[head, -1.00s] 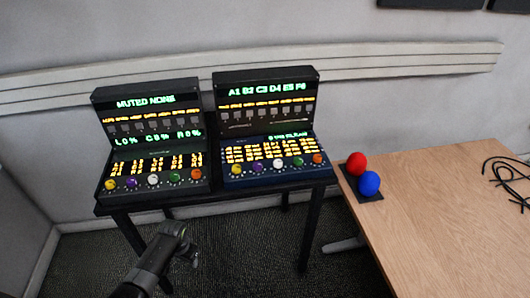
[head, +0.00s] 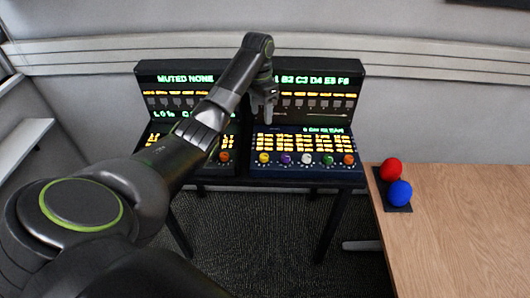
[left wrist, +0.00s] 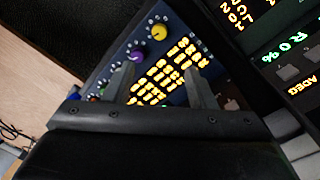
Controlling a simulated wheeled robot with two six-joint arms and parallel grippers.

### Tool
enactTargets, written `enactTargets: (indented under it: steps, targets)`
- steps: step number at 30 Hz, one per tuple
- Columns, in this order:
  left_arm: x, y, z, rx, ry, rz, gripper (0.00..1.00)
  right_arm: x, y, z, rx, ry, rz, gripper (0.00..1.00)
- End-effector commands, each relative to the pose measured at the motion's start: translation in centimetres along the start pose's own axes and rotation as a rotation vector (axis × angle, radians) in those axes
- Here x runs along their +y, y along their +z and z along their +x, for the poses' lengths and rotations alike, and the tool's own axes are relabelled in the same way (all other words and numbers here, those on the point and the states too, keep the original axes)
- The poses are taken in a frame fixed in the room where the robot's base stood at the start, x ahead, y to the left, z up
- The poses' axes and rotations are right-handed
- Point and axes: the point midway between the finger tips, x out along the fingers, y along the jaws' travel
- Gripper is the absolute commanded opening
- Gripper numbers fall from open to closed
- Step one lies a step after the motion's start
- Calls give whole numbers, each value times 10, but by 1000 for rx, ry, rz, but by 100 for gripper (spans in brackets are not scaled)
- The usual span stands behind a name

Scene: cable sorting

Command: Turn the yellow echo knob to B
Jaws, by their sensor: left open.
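A yellow knob (head: 264,157) sits at the left end of the knob row on the blue panel of the right console (head: 330,140). In the left wrist view the yellow knob (left wrist: 159,32) shows at the top, beside a purple knob (left wrist: 134,55). Its label and pointer are too small to read. My left gripper (head: 267,116) is above that panel, pointing down, apart from the knob. In the left wrist view its two fingers (left wrist: 160,76) are spread, with lit yellow text between them and nothing held. My right gripper is not in view.
The left console (head: 160,78) is partly hidden by my left arm. Purple, white, green and orange knobs (head: 348,159) continue the right console's row. A wooden table (head: 470,230) at the right holds a red ball (head: 391,169) and a blue ball (head: 400,193).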

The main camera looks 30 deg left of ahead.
Motion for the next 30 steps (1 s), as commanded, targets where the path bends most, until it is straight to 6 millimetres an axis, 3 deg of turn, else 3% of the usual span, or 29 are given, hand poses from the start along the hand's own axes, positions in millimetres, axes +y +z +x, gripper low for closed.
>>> enactTargets:
  steps: [25, 30]
  targets:
    - [0, 0, 95, -1, 0, 0, 51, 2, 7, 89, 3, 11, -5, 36]
    - [1, 1, 126, -3, 3, 0, 51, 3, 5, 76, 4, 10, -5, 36]
